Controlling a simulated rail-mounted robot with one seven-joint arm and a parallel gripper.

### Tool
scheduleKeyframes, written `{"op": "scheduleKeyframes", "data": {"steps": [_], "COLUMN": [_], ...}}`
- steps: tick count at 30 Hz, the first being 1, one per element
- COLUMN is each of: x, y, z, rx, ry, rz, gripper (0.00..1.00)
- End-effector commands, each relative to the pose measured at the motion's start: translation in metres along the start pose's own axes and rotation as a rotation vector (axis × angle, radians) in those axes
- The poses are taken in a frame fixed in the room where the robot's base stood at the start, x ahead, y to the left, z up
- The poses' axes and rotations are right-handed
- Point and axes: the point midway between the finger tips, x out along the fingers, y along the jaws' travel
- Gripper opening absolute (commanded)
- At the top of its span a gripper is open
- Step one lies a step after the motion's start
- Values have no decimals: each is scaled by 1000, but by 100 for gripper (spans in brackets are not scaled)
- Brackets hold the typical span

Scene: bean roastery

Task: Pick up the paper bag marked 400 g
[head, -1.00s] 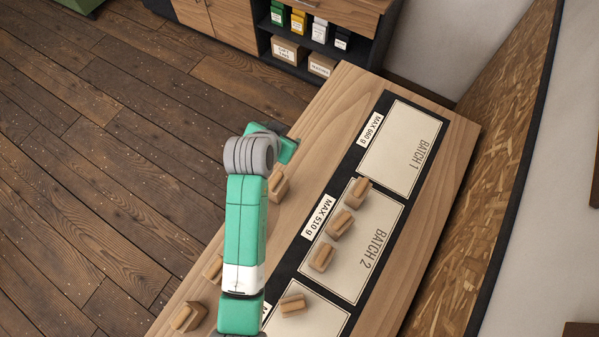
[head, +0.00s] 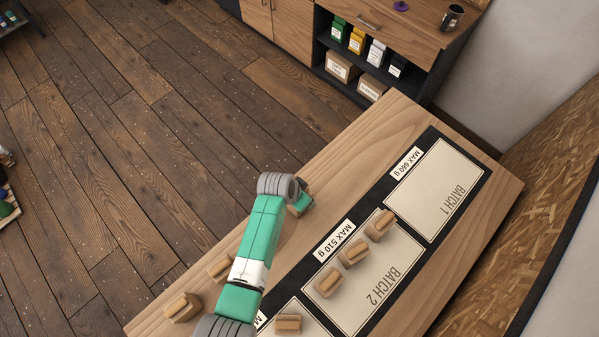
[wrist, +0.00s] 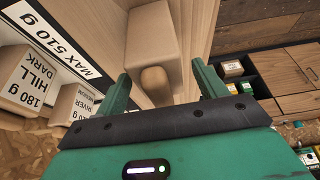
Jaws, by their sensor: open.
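No mark of 400 g is legible in either view. In the wrist view, a plain tan paper bag (wrist: 153,35) stands just ahead, its folded top pointing toward me and no label showing. My gripper (wrist: 160,73) is open, with one finger on each side of that folded top and not closed on it. In the head view, my gripper (head: 302,203) is largely hidden behind my arm, at the table's left edge, over a bag that barely shows. Two more bags stand lower on that edge, a nearer bag (head: 182,307) and a farther one (head: 220,268), labels unseen.
Three bags, one of them the middle bag (head: 354,252), stand on the BATCH 2 card (head: 375,290). Another bag (head: 288,323) is on the card below. The BATCH 1 card (head: 435,190) is empty. Two labelled bags (wrist: 28,80) at the wrist view's left read 180 g.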

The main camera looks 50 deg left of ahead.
Motion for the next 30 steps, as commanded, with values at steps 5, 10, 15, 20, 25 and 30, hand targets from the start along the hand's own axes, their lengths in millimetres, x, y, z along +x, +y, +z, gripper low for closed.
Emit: {"op": "scheduleKeyframes", "data": {"steps": [5,10,15,20,25,30], "x": [9,8,8,8,6,-23], "y": [0,0,0,0,-1,-1], "z": [0,0,0,-1,-2,-15], "rx": [0,0,0,0,0,1], "ry": [0,1,1,2,3,7], "rz": [-1,-1,-1,-2,-2,-3], "gripper": [71,63,30,10,10,10]}}
